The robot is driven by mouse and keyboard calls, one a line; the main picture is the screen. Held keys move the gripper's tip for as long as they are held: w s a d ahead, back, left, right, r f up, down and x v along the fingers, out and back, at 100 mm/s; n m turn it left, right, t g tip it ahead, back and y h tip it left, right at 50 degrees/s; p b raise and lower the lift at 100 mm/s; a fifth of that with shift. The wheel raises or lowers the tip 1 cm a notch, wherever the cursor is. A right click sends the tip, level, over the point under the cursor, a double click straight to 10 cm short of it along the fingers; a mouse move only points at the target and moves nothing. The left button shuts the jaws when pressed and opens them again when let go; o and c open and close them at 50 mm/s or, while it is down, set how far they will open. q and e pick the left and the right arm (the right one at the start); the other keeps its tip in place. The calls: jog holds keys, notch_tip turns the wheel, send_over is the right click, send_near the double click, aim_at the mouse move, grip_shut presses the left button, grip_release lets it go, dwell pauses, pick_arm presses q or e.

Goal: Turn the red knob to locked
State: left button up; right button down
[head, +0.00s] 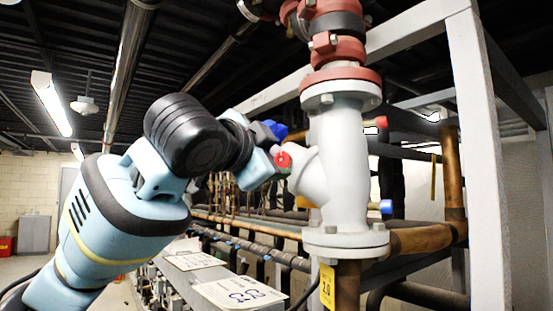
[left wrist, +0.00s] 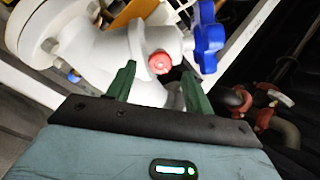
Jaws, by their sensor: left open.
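The red knob (head: 283,159) sits on the side of a white valve body (head: 345,175), left of it in the head view. It also shows in the left wrist view (left wrist: 159,63) as a small round red cap. My left gripper (left wrist: 158,75) is open, its two green fingers on either side of the red knob, near the fingertips. I cannot tell whether either finger touches the knob. In the head view my left gripper (head: 279,166) is at the knob and partly hidden by my arm. My right gripper is not in view. No locked marking is readable.
A blue handwheel (left wrist: 208,38) is close to the right finger in the left wrist view. A red flange (head: 341,78) tops the valve. A grey frame post (head: 482,160) stands at the right. Copper pipes (head: 425,238) and signs (head: 240,293) lie lower.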

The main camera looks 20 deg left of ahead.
aim_at(283, 160)
pick_arm(q)
jog(key=shift+w+d, duration=0.2)
jog(key=shift+w, duration=1.1)
jog(key=shift+c, duration=0.4)
jog(key=c, duration=0.9)
